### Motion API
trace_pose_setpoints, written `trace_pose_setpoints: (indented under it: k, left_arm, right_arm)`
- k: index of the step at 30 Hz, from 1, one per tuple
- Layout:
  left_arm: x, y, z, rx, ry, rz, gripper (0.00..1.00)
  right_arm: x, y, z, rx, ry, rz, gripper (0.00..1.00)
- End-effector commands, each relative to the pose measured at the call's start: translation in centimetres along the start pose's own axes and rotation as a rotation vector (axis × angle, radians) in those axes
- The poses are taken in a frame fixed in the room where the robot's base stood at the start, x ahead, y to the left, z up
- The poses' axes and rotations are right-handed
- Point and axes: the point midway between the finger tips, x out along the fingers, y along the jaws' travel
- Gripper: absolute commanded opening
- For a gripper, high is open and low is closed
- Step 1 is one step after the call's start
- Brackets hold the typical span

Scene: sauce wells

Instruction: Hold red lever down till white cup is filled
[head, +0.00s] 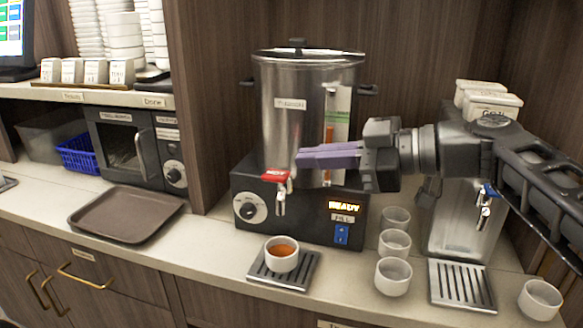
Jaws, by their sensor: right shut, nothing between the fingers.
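The red lever (275,175) sticks out at the front of the steel urn (276,115), above its spout (281,199). The white cup (282,255) stands upright on a drip tray (258,273) under the spout and holds some reddish-brown liquid. No stream shows clearly between spout and cup. My right gripper (300,158) comes in from the right, its purple fingers shut and empty. Its tips are just above and right of the lever; I cannot tell whether they touch it. My left gripper is not in view.
Several empty cups (394,243) stand right of the urn base. A second dispenser (465,220) with a blue lever and its own drip tray (462,287) is at the right. A brown tray (125,214) lies on the left counter, before a small oven (125,150).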

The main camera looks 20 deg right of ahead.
Motion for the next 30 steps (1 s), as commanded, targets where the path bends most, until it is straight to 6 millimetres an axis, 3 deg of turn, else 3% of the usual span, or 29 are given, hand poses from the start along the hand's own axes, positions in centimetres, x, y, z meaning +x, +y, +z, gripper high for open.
trace_pose_setpoints:
  k: [4, 9, 30]
  left_arm:
    - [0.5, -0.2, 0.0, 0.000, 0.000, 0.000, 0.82]
    - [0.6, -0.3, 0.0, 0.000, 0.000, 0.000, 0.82]
    - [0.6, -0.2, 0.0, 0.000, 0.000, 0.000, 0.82]
  right_arm:
    - [-2.8, 0.0, 0.0, -0.002, 0.000, 0.002, 0.00]
    - [-4.5, 0.0, 0.0, -0.002, 0.001, 0.000, 0.00]
    - [-4.9, 0.0, 0.0, -0.001, 0.000, 0.000, 0.00]
